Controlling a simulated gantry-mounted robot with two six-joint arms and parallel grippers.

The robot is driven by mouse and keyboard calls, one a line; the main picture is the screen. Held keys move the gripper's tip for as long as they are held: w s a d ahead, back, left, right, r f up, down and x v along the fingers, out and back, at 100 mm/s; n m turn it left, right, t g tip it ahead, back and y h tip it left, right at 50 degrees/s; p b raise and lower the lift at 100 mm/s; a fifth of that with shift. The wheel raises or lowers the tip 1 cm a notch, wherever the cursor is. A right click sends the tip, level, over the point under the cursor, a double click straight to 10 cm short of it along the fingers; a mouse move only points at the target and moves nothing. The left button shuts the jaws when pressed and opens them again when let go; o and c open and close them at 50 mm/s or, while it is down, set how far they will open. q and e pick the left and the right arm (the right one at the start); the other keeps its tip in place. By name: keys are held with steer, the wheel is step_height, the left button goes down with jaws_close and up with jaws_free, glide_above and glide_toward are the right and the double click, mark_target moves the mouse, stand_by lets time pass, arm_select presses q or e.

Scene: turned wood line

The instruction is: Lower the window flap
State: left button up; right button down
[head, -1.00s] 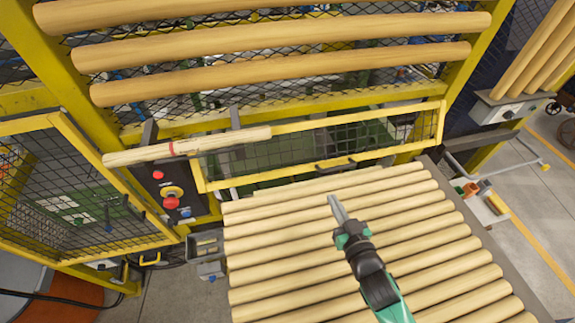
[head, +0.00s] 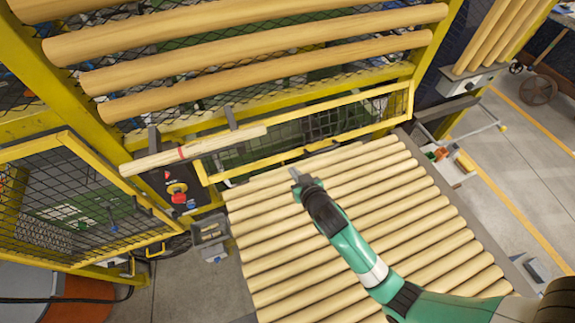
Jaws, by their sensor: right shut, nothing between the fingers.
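The window flap, a yellow-framed mesh panel, spans the opening behind the roller-like bed of turned wood; its yellow lower rail (head: 262,163) shows in the head view. A small dark handle sits on that rail, right of my gripper. My right gripper (head: 295,174) is shut and empty. In the picture it lies just below the lower rail, over the far part of the wood bed, and appears apart from the flap. How far the flap stands open is hard to tell. My left gripper is out of view.
A pale wooden bar (head: 205,147) with a red band lies across dark brackets at the flap's upper left. A control box (head: 178,190) with a red button stands left of the flap. The wood bed (head: 370,225) fills the space in front. Thick wooden rails (head: 270,65) cross above.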

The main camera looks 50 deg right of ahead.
mark_target(281, 154)
steer(key=x, duration=0.6)
steer(key=shift+w, duration=0.25)
steer(key=shift+f, duration=0.1)
steer(key=w+d+f+t+b, duration=0.1)
steer(key=b, duration=0.5)
steer(key=w+f+t+h+b, duration=0.1)
steer(key=w+b, duration=0.1)
steer(key=b, duration=0.4)
steer(key=w+d+f+t+h+b, duration=0.1)
steer(key=f+t+b, duration=0.1)
steer(key=b, duration=0.4)
steer(key=shift+w+d, duration=0.3)
steer(key=shift+w+d+r+b, duration=0.15)
steer(key=shift+w+r+b, duration=0.1)
steer(key=shift+b, duration=0.25)
steer(key=shift+w+d+b, duration=0.2)
steer(key=shift+w+b, duration=0.15)
steer(key=shift+w, duration=0.2)
steer(key=shift+d, duration=0.1)
steer(key=shift+f, duration=0.15)
